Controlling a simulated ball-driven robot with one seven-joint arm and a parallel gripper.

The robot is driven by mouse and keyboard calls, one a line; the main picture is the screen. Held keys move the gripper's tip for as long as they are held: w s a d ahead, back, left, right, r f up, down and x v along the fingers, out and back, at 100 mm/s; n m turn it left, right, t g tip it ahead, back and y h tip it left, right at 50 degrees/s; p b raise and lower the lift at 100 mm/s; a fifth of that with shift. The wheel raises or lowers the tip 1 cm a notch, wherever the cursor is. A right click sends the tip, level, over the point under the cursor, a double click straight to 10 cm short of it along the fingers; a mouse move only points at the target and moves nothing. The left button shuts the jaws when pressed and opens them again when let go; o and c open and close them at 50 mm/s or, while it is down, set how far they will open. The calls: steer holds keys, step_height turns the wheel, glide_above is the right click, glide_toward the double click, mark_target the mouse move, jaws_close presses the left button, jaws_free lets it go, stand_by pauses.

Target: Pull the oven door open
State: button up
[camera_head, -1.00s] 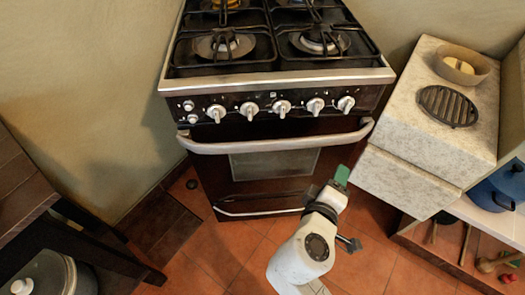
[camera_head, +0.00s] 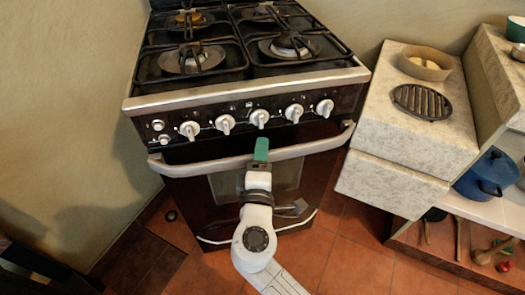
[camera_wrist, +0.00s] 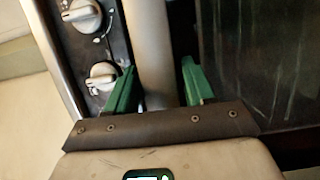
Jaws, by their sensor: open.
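The stove's dark oven door (camera_head: 185,205) has a window and a long silver bar handle (camera_head: 205,166) across its top. The door looks shut. My gripper (camera_head: 262,145) is at the middle of the handle in the head view, its green fingers overlapping the bar. In the wrist view my gripper (camera_wrist: 160,82) is open, with one green finger on each side of the handle (camera_wrist: 150,45). The bar runs between the fingers, with gaps visible beside it. Part of the door and window is hidden behind my arm.
Several white knobs (camera_head: 259,119) line the panel just above the handle; some show close to one finger in the wrist view. A stone counter (camera_head: 395,185) stands close on the right. Tiled floor (camera_head: 345,250) lies clear in front.

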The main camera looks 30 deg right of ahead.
steer(key=shift+x, duration=0.85)
jaws_close()
